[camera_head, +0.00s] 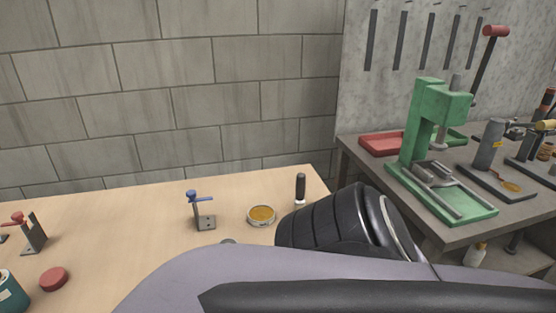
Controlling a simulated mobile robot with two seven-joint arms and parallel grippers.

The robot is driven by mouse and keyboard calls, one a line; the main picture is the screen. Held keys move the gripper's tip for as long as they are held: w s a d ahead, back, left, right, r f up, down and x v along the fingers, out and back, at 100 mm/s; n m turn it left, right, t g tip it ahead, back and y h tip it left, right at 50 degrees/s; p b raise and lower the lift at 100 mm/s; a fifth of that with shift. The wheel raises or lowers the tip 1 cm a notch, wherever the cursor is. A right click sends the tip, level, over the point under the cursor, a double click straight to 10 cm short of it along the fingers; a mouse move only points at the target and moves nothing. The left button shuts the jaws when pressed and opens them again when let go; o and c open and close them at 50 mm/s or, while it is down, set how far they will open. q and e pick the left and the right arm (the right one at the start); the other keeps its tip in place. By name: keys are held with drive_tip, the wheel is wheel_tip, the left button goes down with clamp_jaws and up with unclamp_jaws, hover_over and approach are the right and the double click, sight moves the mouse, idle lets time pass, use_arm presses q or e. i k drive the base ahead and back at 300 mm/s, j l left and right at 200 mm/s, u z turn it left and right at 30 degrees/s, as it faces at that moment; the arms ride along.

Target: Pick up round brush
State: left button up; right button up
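An upright tool with a black handle (300,188) and a pale lower part stands near the right end of the wooden table; it may be the round brush, but its lower end is partly hidden behind my arm. No other brush can be made out clearly. A large grey and black part of my arm fills the bottom of the view and covers the table's front right. Neither gripper's fingers show, so I see nothing held.
The wooden table (130,235) holds a round tin with orange contents (261,215), a blue-topped metal bracket (204,215), a red-topped bracket (33,235), a red disc (53,279) and a teal can (11,294). A grey workbench with a green press (426,130) stands right.

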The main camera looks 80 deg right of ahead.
sight(300, 200)
drive_tip(key=z, duration=2.7)
drive_tip(key=k+z, duration=0.2)
drive_tip(key=i+l, duration=0.05)
drive_tip(key=i, duration=0.05)
